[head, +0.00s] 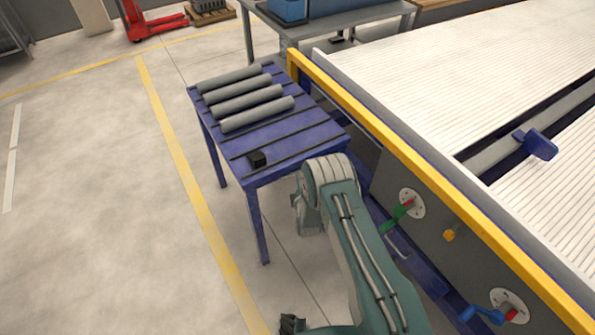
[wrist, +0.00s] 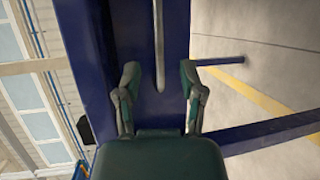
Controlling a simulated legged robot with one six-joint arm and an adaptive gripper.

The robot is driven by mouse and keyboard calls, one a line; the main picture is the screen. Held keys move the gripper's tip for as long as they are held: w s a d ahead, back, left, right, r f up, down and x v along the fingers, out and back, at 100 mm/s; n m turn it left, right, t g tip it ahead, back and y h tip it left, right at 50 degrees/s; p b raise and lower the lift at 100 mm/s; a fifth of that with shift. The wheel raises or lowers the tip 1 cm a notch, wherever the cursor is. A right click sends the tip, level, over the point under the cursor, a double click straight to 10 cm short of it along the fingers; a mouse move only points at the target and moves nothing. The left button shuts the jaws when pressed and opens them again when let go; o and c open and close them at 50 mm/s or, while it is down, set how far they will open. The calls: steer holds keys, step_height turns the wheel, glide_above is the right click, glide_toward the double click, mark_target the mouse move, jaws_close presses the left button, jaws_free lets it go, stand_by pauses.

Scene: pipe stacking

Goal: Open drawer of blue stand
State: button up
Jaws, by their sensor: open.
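The blue stand (head: 302,134) is left of the conveyor in the head view, with several grooves across its top. In the wrist view, which is turned sideways, the stand's dark blue frame (wrist: 88,50) runs beside a blue front panel (wrist: 128,35). A pale bar handle (wrist: 159,40) stands in front of this panel. My gripper (wrist: 160,76) is open, with one finger on each side of the handle's near end. I cannot tell whether either finger touches it. In the head view my arm hides the drawer front, and the gripper's fingers do not show clearly.
The conveyor's yellow rail (head: 400,145) and side valves (head: 405,208) are close on the right. The floor (head: 90,230) at left is clear.

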steer(key=shift+x, duration=3.25)
steer(key=shift+d, duration=0.15)
jaws_close()
